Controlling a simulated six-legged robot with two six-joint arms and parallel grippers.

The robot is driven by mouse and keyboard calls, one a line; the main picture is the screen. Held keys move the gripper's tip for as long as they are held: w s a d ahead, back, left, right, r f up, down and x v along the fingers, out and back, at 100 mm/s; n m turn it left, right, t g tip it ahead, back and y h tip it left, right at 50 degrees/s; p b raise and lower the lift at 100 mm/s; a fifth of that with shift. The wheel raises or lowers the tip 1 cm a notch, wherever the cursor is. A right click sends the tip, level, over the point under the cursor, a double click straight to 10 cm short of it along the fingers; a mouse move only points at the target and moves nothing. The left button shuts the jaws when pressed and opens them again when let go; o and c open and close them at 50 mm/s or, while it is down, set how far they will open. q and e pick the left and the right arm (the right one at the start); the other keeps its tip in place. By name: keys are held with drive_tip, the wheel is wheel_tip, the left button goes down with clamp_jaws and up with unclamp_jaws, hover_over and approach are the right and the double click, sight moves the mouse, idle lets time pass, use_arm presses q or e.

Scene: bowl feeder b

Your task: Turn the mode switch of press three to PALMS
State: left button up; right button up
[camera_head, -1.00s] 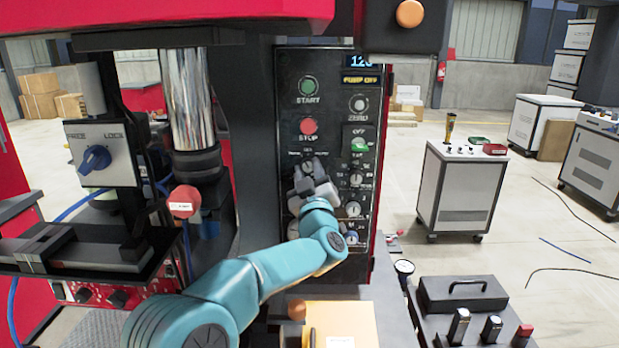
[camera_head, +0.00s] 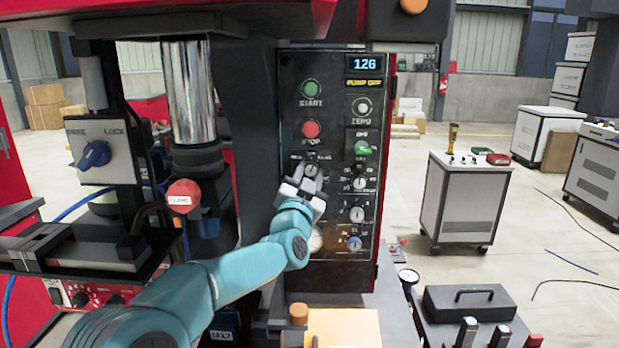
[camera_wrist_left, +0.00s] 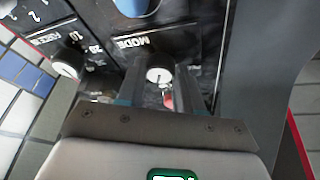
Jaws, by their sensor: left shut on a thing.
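The black control panel (camera_head: 335,110) of the press stands in the middle of the head view. Its mode switch (camera_head: 311,169) is a small round knob below the red STOP button. In the left wrist view, the knob (camera_wrist_left: 159,75) sits between my fingers, near the MODE lettering (camera_wrist_left: 132,42), which appears upside down. My left gripper (camera_head: 308,183) is at this knob and shut on it; the wrist view also shows the gripper (camera_wrist_left: 160,90). Small labels ring the switch, but I cannot read clearly which one its pointer faces. My right gripper is not in view.
Several other knobs, including a blue one (camera_head: 354,243), and a green switch (camera_head: 362,148) lie close by on the panel. A FREE/LOCK switch box (camera_head: 97,152) is at left. A black toolbox (camera_head: 468,302) stands at lower right. Open floor lies beyond.

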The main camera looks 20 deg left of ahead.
use_arm(q)
drive_tip(key=shift+m+g+h, duration=0.3)
drive_tip(key=shift+m+h, duration=0.2)
drive_tip(key=shift+m, duration=0.9)
drive_tip(key=o, duration=1)
drive_tip(key=shift+o, duration=0.2)
drive_tip(key=shift+s, duration=0.1)
drive_tip(key=shift+s+f, duration=0.2)
drive_tip(key=shift+s, duration=0.15)
drive_tip(key=b+v, duration=0.5)
drive_tip(key=v, duration=1)
drive_tip(key=shift+s, duration=0.15)
